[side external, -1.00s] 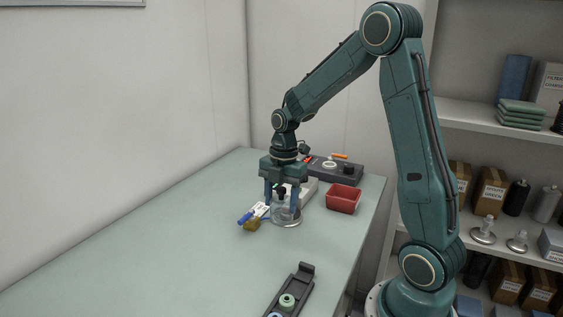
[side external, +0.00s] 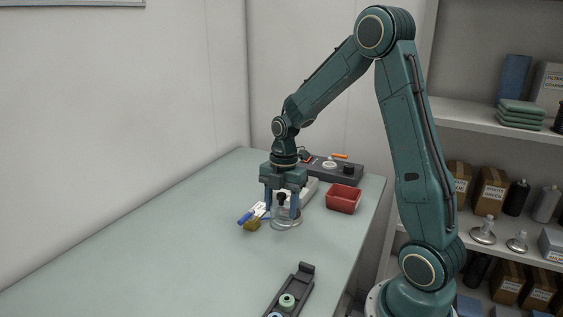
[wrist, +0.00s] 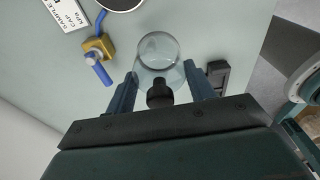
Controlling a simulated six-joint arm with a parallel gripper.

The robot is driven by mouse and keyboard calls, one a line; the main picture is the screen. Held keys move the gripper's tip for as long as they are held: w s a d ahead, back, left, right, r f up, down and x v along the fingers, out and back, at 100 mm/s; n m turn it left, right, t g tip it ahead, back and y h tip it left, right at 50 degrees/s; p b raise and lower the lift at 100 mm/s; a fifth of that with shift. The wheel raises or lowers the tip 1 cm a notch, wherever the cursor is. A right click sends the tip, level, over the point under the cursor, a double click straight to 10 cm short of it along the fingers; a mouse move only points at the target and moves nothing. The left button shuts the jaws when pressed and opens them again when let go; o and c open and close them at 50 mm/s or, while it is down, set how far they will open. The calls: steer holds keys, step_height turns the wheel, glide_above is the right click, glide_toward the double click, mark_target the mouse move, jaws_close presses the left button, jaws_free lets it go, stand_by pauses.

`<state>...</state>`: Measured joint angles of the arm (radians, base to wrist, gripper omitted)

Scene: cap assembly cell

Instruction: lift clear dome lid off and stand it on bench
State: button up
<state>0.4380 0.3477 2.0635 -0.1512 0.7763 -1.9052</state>
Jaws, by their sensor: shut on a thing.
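The clear dome lid (side external: 285,220), with a black knob (side external: 281,197) on top, is upright between the fingers of my gripper (side external: 282,208). In the wrist view the round glass of the lid (wrist: 158,50) and the dark knob (wrist: 160,94) lie between the two blue fingers (wrist: 161,76). My gripper is shut on the lid. The lid's lower edge is at or just above the bench (side external: 190,235); I cannot tell whether it touches.
A red bin (side external: 343,200) and a dark tray (side external: 345,172) stand behind right. A black holder (side external: 290,292) is in front. The bench's left is clear.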

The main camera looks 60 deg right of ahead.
steer(key=shift+f, duration=0.2)
steer(key=shift+f, duration=0.7)
steer(key=shift+f, duration=0.65)
stand_by(0.6)
steer(key=shift+f, duration=0.65)
steer(key=shift+f, duration=0.65)
stand_by(1.2)
steer(key=o, duration=1.1)
steer(key=shift+o, duration=0.2)
steer(key=shift+r, duration=0.1)
